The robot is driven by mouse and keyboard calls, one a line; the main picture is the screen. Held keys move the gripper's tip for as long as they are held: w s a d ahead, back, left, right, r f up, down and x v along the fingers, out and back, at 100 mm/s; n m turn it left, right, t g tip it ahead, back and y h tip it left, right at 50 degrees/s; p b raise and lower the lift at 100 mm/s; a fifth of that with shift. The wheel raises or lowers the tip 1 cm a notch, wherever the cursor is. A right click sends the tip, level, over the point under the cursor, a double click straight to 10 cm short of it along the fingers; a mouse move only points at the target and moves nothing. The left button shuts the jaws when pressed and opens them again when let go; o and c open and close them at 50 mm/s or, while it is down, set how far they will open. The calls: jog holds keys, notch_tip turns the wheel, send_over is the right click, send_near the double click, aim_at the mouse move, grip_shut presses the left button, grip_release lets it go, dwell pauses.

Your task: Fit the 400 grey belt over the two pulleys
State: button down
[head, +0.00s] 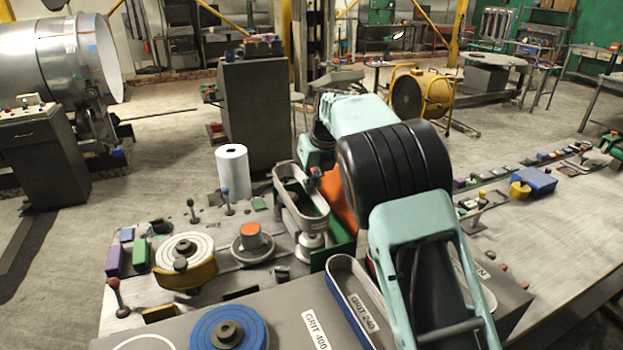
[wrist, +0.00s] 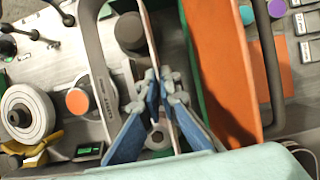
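The grey belt (head: 301,222) is a standing-edge loop above the machine bed, left of the orange panel; it also shows in the wrist view (wrist: 97,70), with small print on its left run. My gripper (wrist: 165,95) has its blue fingers on both sides of the belt's right run, pinching it. In the head view my gripper (head: 316,182) is partly hidden by my arm. A dark round pulley (wrist: 130,34) shows inside the loop at the far end. A pale metal roller (wrist: 157,138) lies near the loop's near end. I cannot tell whether the belt is seated on either.
The orange panel (wrist: 222,70) with green edging stands close right of the gripper. The GRIT 240 belt (head: 349,290) lies on the front shelf beside a GRIT 400 label (head: 316,330). A white stepped disc (head: 184,250), orange-topped knob (head: 250,235) and paper roll (head: 232,170) stand left.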

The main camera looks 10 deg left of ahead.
jog(key=shift+f+b, duration=1.35)
jog(key=shift+f, duration=0.05)
jog(key=shift+f+b, duration=1.2)
jog(key=shift+f, duration=2.15)
jog(key=shift+w+f+p, duration=0.1)
jog(key=shift+p, duration=0.2)
jog(key=c, duration=1.7)
grip_release()
notch_tip(320, 180, up, 5)
jog(key=p, duration=0.4)
jog(key=shift+r, duration=1.25)
